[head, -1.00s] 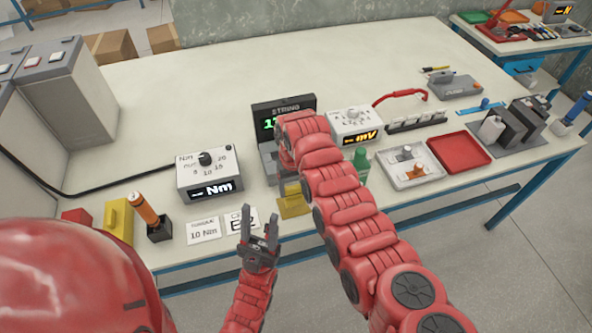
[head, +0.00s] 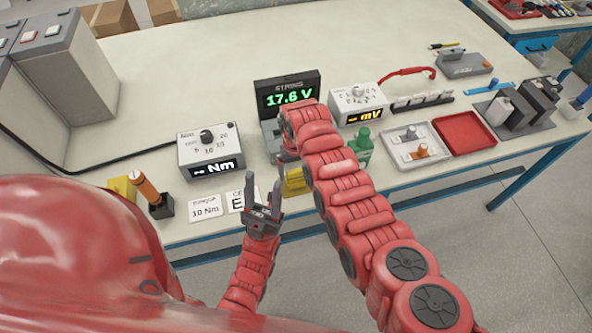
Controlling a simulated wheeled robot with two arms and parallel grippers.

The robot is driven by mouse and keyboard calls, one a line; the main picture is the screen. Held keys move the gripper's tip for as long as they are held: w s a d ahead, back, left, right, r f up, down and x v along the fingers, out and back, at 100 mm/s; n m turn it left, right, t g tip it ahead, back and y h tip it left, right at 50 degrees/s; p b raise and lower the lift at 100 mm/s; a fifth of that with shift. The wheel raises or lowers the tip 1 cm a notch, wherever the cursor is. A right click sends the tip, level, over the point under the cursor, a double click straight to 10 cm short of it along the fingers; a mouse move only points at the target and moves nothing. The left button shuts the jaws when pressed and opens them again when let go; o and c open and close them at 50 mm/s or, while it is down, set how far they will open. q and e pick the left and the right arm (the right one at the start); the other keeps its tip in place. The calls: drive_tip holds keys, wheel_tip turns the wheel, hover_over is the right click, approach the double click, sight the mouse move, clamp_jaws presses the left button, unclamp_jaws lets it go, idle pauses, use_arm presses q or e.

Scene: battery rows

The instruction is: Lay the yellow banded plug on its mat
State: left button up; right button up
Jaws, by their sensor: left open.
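A yellow piece (head: 295,183) lies near the table's front edge, partly covered by my right arm. I cannot tell whether it is the plug or its mat, and no band shows. My left gripper (head: 263,190) is open and empty, fingers pointing up in the picture. It is in front of the table edge, just left of the nearer yellow piece. My right arm reaches across the table toward the voltage display; its gripper is hidden behind the arm.
A torque box (head: 208,150), an orange-handled driver in a black holder (head: 160,206) and white cards (head: 206,207) stand at left. The display (head: 287,95) reads 17.6 V. A mV meter (head: 357,103), green bottle (head: 364,142), white tray (head: 411,160) and red tray (head: 464,140) stand right.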

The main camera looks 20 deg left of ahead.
sight(296, 170)
drive_tip(key=shift+s+r, duration=0.1)
drive_tip(key=shift+r, duration=0.55)
wheel_tip(296, 170, up, 8)
drive_tip(key=shift+f+b, duration=0.1)
drive_tip(key=shift+b, duration=1.05)
wheel_tip(296, 170, up, 4)
drive_tip(key=shift+f+p, duration=0.25)
drive_tip(key=shift+p, duration=0.8)
